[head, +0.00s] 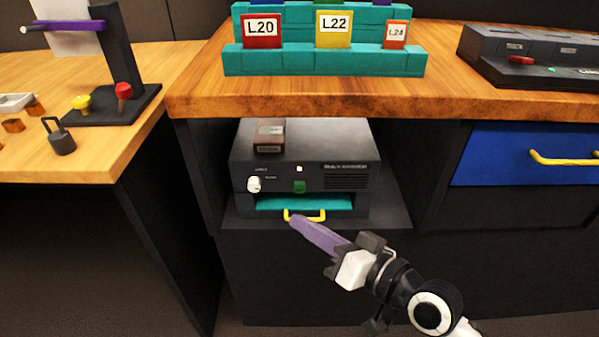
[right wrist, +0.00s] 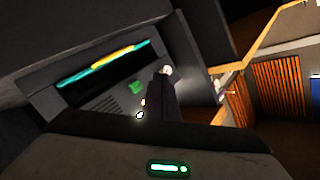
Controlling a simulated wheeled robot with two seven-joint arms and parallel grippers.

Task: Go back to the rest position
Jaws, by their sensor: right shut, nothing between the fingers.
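My right gripper (head: 295,221) is shut and empty, its purple fingers pointing up and left in the head view. The fingertips overlap the yellow handle (head: 315,217) of a dark machine (head: 345,172); I cannot tell whether they touch. The machine stands in an open bay under the counter, with a white knob (head: 254,185), a green button (head: 299,187) and a teal slot. In the right wrist view, the dark fingers (right wrist: 164,78) rise in front of the machine's face (right wrist: 100,92). My left gripper is not in view.
The counter edge (head: 380,103) overhangs the bay. A blue drawer (head: 500,155) with a yellow handle (head: 562,158) is at right. A wooden table (head: 60,165) at left holds a black padlock (head: 61,138) and a stand. Teal racks (head: 325,62) stand on the counter.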

